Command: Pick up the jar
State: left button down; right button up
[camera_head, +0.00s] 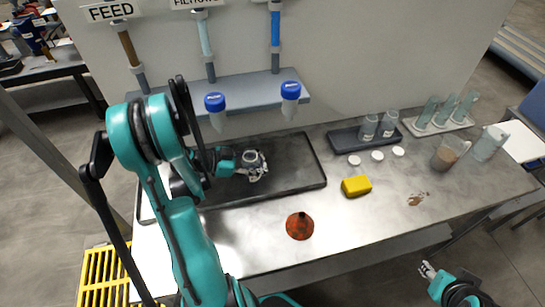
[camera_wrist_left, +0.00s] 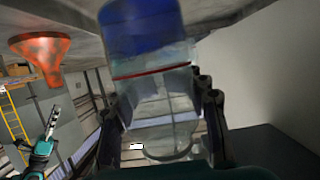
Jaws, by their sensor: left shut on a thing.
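My left gripper (camera_head: 256,165) is over the black tray (camera_head: 300,150), below the two blue-capped outlets. It is shut on the jar, which shows as a small pale round rim (camera_head: 250,157) between the fingers in the head view. In the left wrist view the jar (camera_wrist_left: 155,100) is clear, with a thin red line and a finger on each side. A blue part (camera_wrist_left: 140,25) is at its upper end; I cannot tell if it belongs to the jar. My right gripper (camera_head: 427,270) is off the bench's front edge at lower right, too small to read.
A red-orange funnel (camera_head: 299,226) and a yellow sponge (camera_head: 356,186) are on the bench. White lids (camera_head: 377,155), glass vessels in trays (camera_head: 388,124) and a brown-filled beaker (camera_head: 450,152) stand to the right. Blue-capped outlets (camera_head: 215,102) (camera_head: 290,90) hang above the tray.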

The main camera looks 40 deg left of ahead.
aim_at(250, 168)
pick_arm(q)
jog(key=shift+s+a, duration=0.3)
jog(key=shift+s, duration=0.35)
jog(key=shift+s+a, duration=0.35)
jog(key=shift+s, duration=0.35)
jog(key=shift+s+a, duration=0.3)
jog(key=shift+s, duration=0.35)
jog(key=shift+s, duration=0.1)
